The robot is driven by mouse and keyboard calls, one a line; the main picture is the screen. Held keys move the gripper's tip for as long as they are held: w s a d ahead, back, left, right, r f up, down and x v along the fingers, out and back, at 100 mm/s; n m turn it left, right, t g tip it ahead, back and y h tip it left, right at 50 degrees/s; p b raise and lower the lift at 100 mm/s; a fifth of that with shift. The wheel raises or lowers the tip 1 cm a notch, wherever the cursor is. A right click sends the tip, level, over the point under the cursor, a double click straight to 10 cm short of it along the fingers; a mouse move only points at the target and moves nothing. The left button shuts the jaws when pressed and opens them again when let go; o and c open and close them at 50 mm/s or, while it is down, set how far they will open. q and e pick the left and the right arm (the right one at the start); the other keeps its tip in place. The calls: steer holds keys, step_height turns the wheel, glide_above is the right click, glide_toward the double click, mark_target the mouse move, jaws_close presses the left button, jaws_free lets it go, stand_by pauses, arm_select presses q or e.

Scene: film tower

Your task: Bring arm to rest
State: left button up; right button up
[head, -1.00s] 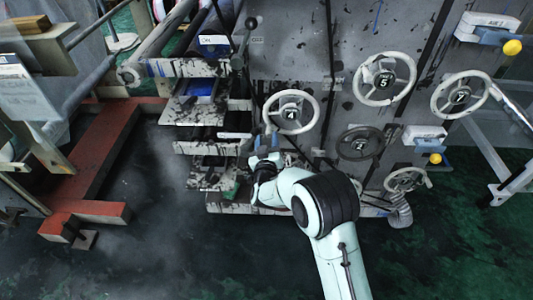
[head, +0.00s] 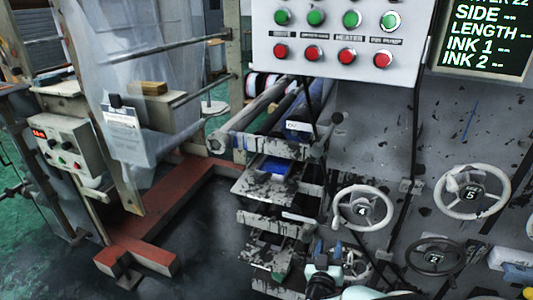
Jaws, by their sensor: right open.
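My right gripper (head: 327,250) shows at the bottom of the head view, right of centre. Only a small part of my right arm shows, at the bottom edge. My left arm and gripper are not in view.
A control panel (head: 340,30) with green and red buttons and a dark screen (head: 486,38) are at the top. Handwheel 5 (head: 472,192) and a dark handwheel (head: 436,256) are right. A red floor frame (head: 185,205) is left. Dark floor (head: 205,240) lies clear between it and the trays.

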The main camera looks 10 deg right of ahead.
steer(key=s+a+f+g+y+p, duration=0.25)
steer(key=s+f, duration=0.25)
steer(key=f, duration=0.5)
steer(key=s+a+f+g+y+p, duration=0.2)
steer(key=s+f+g+y, duration=0.3)
steer(key=f, duration=0.6)
steer(key=s+a+f+g+y+p, duration=0.1)
steer(key=s+a+f+g, duration=0.1)
steer(key=s, duration=0.6)
steer(key=s+a+f+m+g+y+p, duration=0.1)
steer(key=s+a+g+y+p, duration=0.1)
steer(key=s+a, duration=0.4)
steer(key=s+a+f+g+y+p, duration=0.1)
steer(key=s+a+g, duration=0.3)
steer(key=s, duration=0.8)
steer(key=shift+f+m+g+y+p, duration=0.3)
steer(key=shift+f+g+y+p, duration=0.1)
steer(key=shift+f+y, duration=0.35)
steer(key=shift+s+f, duration=0.1)
steer(key=shift+c, duration=0.4)
